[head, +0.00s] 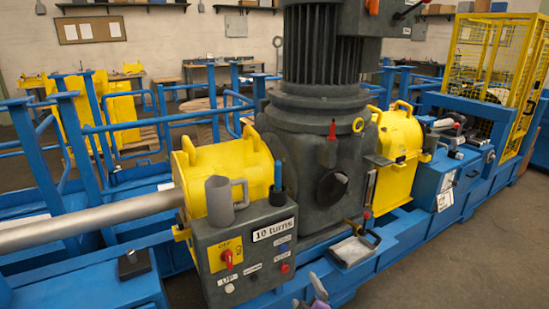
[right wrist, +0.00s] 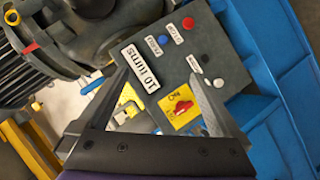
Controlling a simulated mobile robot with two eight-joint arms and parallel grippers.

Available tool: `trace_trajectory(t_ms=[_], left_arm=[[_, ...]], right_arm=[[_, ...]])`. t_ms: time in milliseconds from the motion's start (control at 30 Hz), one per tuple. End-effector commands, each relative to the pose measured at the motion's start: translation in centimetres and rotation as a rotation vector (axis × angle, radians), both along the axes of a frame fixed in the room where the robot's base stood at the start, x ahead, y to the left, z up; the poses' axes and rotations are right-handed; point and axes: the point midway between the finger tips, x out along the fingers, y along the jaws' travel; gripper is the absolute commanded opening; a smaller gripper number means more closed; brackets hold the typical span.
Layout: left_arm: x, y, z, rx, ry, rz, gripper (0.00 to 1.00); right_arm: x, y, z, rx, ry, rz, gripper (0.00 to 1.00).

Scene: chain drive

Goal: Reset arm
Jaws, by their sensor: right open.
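My right gripper (head: 310,290) shows at the bottom edge of the head view, small and partly cut off, in front of the machine's blue base. In the right wrist view its two dark fingers (right wrist: 162,75) are spread apart with nothing held between them. Beyond them is the grey control box (right wrist: 205,55), with a "10 turns" label, a red switch on a yellow plate and several buttons. The control box (head: 210,245) stands left of the gripper in the head view. My left gripper is not in view.
A large grey motor (head: 325,130) stands between two yellow covers (head: 240,165) on the blue base (head: 375,250). A grey mug (head: 219,200) and a blue-handled tool (head: 277,178) are on the control box. Floor at lower right is clear.

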Motion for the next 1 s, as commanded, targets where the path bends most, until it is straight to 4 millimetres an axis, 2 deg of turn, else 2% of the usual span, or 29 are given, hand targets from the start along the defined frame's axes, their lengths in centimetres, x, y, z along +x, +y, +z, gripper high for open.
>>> trace_trajectory(t_ms=[33, 100, 167, 300, 500, 700, 767, 800, 1000], left_arm=[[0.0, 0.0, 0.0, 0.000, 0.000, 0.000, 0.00], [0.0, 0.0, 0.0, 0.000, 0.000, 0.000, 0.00], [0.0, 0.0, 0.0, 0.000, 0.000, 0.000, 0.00], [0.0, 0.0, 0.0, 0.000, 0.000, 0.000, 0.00], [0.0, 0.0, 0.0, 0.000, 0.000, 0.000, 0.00], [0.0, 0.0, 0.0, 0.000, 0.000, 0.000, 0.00], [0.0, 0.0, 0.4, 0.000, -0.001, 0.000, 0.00], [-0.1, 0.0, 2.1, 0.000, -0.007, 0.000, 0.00], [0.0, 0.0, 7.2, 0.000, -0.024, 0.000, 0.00]], right_arm=[[-2.0, -2.0, 0.2, 0.054, 0.061, -0.068, 1.00], [-5.0, -4.2, 0.1, 0.139, 0.151, -0.164, 1.00], [-7.8, -5.8, -0.2, 0.214, 0.227, -0.247, 1.00], [-14.8, -8.5, -1.5, 0.379, 0.398, -0.435, 1.00], [-23.3, -9.8, -3.5, 0.557, 0.586, -0.640, 1.00], [-30.0, -9.7, -5.4, 0.688, 0.732, -0.794, 1.00], [-31.6, -9.6, -5.5, 0.719, 0.766, -0.832, 1.00], [-31.3, -9.5, -3.6, 0.717, 0.755, -0.822, 1.00], [-31.0, -9.5, 1.6, 0.720, 0.737, -0.811, 1.00]])
